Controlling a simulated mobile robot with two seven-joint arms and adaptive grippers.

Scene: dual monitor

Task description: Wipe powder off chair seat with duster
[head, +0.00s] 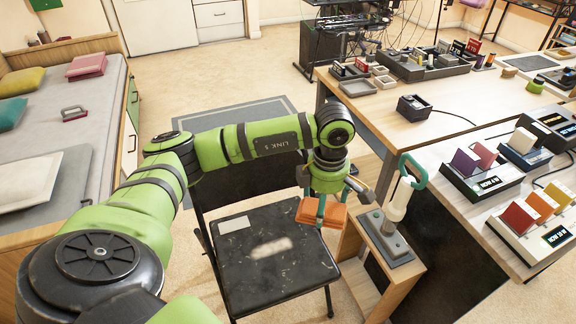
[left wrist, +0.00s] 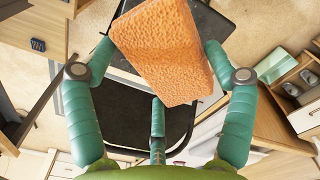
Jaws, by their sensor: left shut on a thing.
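My left gripper (head: 322,198) is shut on an orange, rough-textured, sponge-like block (head: 322,214), the only thing in hand that could be the duster. The block also shows large between the teal fingers in the left wrist view (left wrist: 165,50). A black folding chair seat (head: 250,275) is below, with the block above its right back edge; contact cannot be told. A pale powder patch (head: 272,249) lies near the seat's middle, with fainter specks around it. A whitish rectangle (head: 233,224) is at the seat's back left. My right gripper is not in view.
A small wooden stand (head: 405,285) is close on the chair's right, bearing a grey base with an upright white tool (head: 398,200) with a teal loop. Desks with several gadgets (head: 440,130) fill the right. A bed-like bench (head: 60,135) is at left. Floor behind the chair is open.

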